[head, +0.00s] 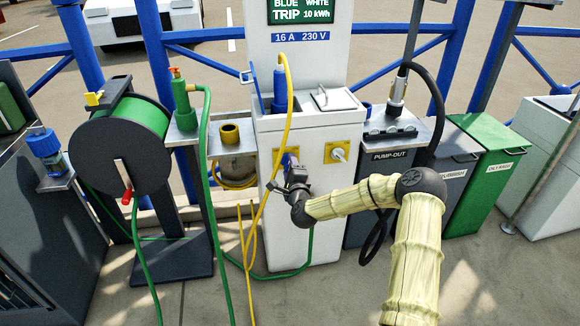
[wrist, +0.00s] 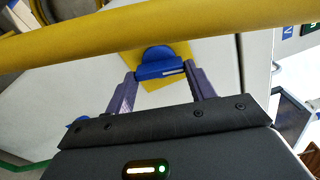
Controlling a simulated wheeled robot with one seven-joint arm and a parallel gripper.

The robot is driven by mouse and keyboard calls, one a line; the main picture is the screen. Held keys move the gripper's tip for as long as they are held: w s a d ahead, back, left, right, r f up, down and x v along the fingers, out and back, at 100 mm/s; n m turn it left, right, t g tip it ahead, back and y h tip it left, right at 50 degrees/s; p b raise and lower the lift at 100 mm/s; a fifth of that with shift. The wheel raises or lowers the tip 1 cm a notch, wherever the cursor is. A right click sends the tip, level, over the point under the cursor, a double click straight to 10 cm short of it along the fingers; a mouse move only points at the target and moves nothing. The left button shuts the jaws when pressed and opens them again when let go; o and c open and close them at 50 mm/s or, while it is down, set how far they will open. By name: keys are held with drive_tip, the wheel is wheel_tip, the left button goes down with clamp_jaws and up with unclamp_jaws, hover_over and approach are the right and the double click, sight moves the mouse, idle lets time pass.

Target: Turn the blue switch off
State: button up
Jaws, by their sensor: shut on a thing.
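The blue switch (wrist: 158,62) is a blue knob with a bar handle and a white mark, on a yellow plate (wrist: 181,53). In the wrist view my gripper (wrist: 161,76) has one finger at each end of the bar, and the jaws are shut on it. In the head view the blue switch (head: 291,152) is on the left of the white pedestal's front, partly hidden by my gripper (head: 289,166). The display above shows "BLUE", "WHITE", "TRIP 10 kWh", its top cut off.
A white switch (head: 339,152) on another yellow plate is to the right. A yellow cable (head: 267,190) hangs from a blue plug (head: 281,88) and crosses close to my gripper, spanning the wrist view. A green hose (head: 203,170) hangs to the left. The pump-out box (head: 390,158) stands right.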

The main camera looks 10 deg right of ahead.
drive_tip(key=n, duration=1.1)
drive_tip(key=shift+n+p, duration=0.3)
idle(0.3)
drive_tip(key=o, duration=1)
drive_tip(key=shift+r, duration=0.1)
drive_tip(key=shift+s, duration=0.15)
drive_tip(key=s+p, duration=0.1)
drive_tip(key=s, duration=1.6)
drive_tip(key=shift+s+p, duration=0.1)
drive_tip(key=shift+p, duration=0.3)
